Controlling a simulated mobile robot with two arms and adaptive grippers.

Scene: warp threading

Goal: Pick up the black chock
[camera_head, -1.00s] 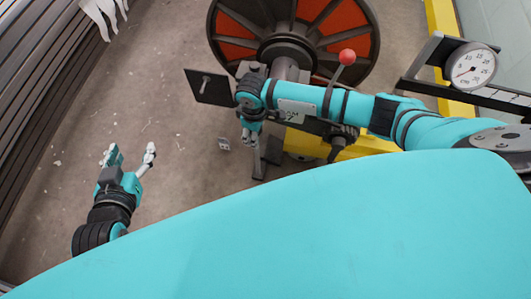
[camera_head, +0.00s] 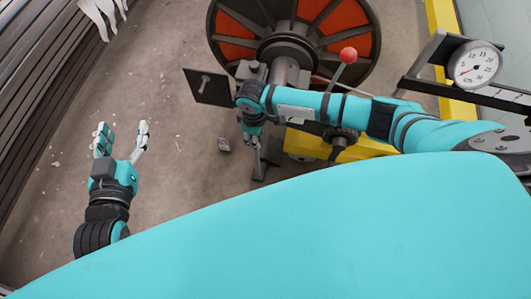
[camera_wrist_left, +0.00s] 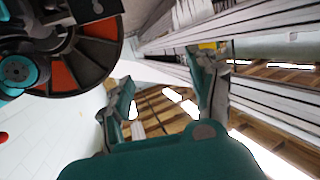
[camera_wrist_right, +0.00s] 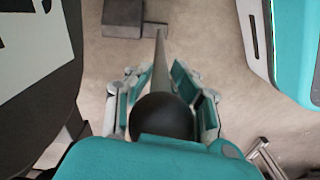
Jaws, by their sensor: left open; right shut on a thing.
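My right gripper (camera_head: 251,136) points down beside the reel stand, and its fingers are partly hidden in the head view. In the right wrist view its fingers (camera_wrist_right: 160,82) are closed around a black round-ended piece (camera_wrist_right: 162,117) with a pale rod running away from it. A dark block (camera_wrist_right: 123,18) lies near the rod's far end, close to the floor; I cannot tell whether the rod joins it. A dark block also shows by the stand's foot in the head view (camera_head: 272,151). My left gripper (camera_head: 122,140) is open and empty above the floor.
A large reel with orange panels (camera_head: 292,40) stands at the back. A red-knobbed lever (camera_head: 347,56), a dark plate (camera_head: 207,86) and a dial gauge (camera_head: 474,66) are near my right arm. A small grey object (camera_head: 223,144) lies on the floor.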

